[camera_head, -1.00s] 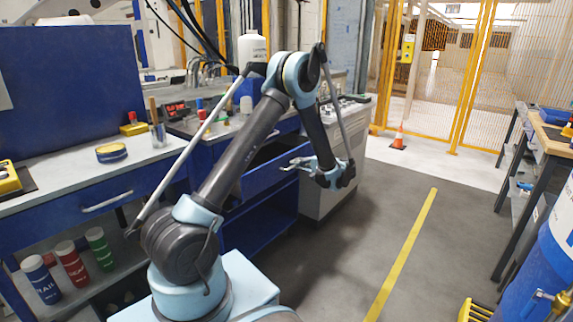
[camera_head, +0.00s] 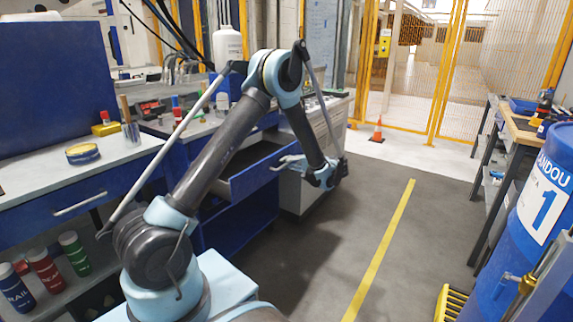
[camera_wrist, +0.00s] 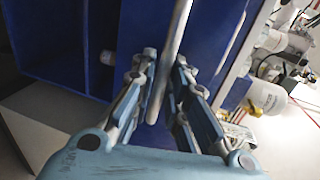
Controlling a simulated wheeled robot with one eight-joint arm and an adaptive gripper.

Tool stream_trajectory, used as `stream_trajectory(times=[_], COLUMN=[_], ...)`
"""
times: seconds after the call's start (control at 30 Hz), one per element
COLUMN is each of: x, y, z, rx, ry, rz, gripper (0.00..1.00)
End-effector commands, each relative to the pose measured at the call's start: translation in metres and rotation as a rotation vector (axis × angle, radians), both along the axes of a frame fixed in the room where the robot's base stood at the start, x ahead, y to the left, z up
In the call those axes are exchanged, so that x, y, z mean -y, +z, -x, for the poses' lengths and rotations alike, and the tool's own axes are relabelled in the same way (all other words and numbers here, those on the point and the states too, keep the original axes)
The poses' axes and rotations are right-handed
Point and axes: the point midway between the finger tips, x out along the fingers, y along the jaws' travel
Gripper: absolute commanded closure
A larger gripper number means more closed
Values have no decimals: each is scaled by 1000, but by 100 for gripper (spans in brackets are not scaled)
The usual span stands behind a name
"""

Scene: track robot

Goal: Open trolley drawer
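The blue trolley (camera_head: 240,222) stands left of centre in the head view, behind my arm. Its drawer (camera_head: 262,170) is pulled partly out, and part of its inside shows. My gripper (camera_head: 283,162) is at the drawer front. In the wrist view, the pale metal handle (camera_wrist: 179,28) of the drawer passes between the fingertips of my gripper (camera_wrist: 165,60). The fingers are close in on both sides of the handle and look shut on it. My arm hides part of the trolley and drawer.
A light cabinet (camera_head: 303,185) is behind the gripper. A blue barrel (camera_head: 535,215) and a table (camera_head: 522,130) are at right. The grey floor with the yellow line (camera_head: 385,250) is clear.

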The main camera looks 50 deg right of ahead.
Motion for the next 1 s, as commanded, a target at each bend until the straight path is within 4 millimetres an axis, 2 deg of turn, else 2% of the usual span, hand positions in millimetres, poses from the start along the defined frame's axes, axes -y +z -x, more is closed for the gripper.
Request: stream_trajectory(times=[0.3,0.47,0.83,1.0], x=[2,3,13,15], y=[0,3,17,21], z=[1,13,79,102], rx=[0,0,0,-1], ry=[-3,-4,-6,-5], rz=[1,1,0,1], gripper=[82,82,82,82])
